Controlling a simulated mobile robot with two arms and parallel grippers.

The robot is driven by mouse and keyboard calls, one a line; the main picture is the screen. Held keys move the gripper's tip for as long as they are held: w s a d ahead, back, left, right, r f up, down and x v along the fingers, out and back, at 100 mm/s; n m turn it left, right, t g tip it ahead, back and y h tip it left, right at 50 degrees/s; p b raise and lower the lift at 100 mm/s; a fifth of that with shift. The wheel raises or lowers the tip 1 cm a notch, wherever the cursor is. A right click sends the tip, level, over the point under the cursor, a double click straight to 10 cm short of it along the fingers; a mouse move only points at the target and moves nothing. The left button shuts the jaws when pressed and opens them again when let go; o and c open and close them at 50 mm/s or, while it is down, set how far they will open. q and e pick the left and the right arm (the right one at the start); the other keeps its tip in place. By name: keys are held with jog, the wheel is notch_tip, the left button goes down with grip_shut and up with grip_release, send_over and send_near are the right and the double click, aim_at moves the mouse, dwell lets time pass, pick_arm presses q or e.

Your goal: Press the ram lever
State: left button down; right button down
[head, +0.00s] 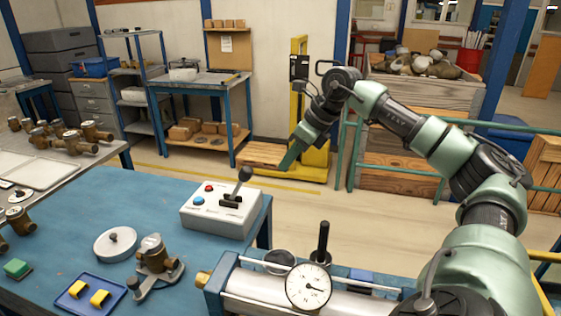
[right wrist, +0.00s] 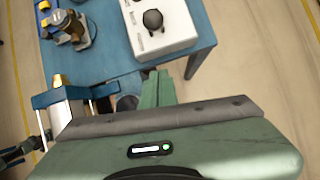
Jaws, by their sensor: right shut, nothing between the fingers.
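A white control box (head: 222,210) stands on the blue table's right end. It has a black-knobbed lever (head: 245,174), standing upright with a slight tilt, and red and blue buttons. Its knob (right wrist: 153,19) shows from above in the right wrist view. A second black handle (head: 323,240) stands by the metal cylinder with the dial gauge. My right gripper (head: 288,160) is shut and empty, to the right of the box and apart from the lever. Its fingers (right wrist: 158,88) show below the box in the right wrist view. My left gripper is not in view.
The dial gauge (head: 308,287) and cylinder (head: 258,285) lie at the front. A brass meter (head: 153,254), a white round disc (head: 115,243) and a blue tray (head: 91,294) are on the table left of them. Open floor lies beyond the table's right edge.

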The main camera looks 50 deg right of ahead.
jog(key=w+a+f+p, duration=0.3)
jog(key=w+f+p, duration=0.1)
jog(key=w, duration=0.3)
jog(key=shift+f, duration=0.9)
jog(key=shift+w+d, duration=0.1)
